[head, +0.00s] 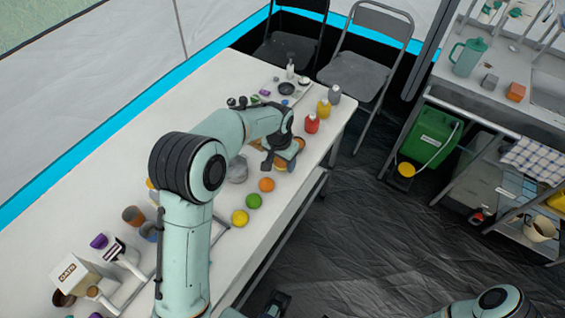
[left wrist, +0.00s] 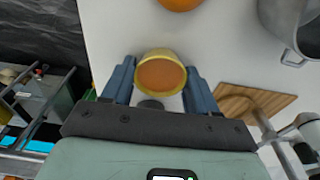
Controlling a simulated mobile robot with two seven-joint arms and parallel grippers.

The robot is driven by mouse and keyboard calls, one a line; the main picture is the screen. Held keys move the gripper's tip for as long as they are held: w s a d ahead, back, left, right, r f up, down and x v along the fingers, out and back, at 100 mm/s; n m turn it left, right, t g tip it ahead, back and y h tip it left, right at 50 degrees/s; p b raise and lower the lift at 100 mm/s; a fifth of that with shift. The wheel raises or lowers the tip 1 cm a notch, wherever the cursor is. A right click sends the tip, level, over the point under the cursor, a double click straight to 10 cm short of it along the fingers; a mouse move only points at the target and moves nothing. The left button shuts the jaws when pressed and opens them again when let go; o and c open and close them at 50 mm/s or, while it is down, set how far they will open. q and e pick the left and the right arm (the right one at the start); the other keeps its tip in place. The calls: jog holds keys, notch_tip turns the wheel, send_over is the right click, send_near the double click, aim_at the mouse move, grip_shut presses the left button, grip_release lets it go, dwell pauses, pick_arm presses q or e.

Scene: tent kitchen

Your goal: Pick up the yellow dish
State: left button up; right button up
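The yellow dish (left wrist: 161,73), round with an orange-brown inside, lies between the two fingers of my left gripper (left wrist: 160,84) in the left wrist view. The fingers are wide apart, one on each side of the dish and very close to its rim; firm contact cannot be made out. In the head view my left gripper (head: 282,158) is low over the table, and the dish (head: 281,165) is mostly hidden under it. My right gripper is not clearly seen.
On the white table (head: 225,85), an orange (head: 266,185), a green fruit (head: 253,201) and a yellow fruit (head: 240,217) lie nearby. A metal pot (left wrist: 290,22) and a wooden board (left wrist: 262,98) are close.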

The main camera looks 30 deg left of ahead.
pick_arm(q)
jog(key=shift+r, duration=0.15)
pick_arm(e)
jog(key=shift+r, duration=0.1)
pick_arm(q)
notch_tip(320, 180, up, 5)
jog(key=p, duration=0.3)
jog(key=shift+p, duration=0.35)
jog(key=shift+r+p, duration=1.25)
jog(key=shift+r, duration=0.7)
jog(key=shift+f, duration=0.1)
pick_arm(e)
notch_tip(320, 180, up, 6)
jog(key=w, duration=0.2)
jog(key=shift+w+r, duration=0.2)
jog(key=shift+w, duration=0.05)
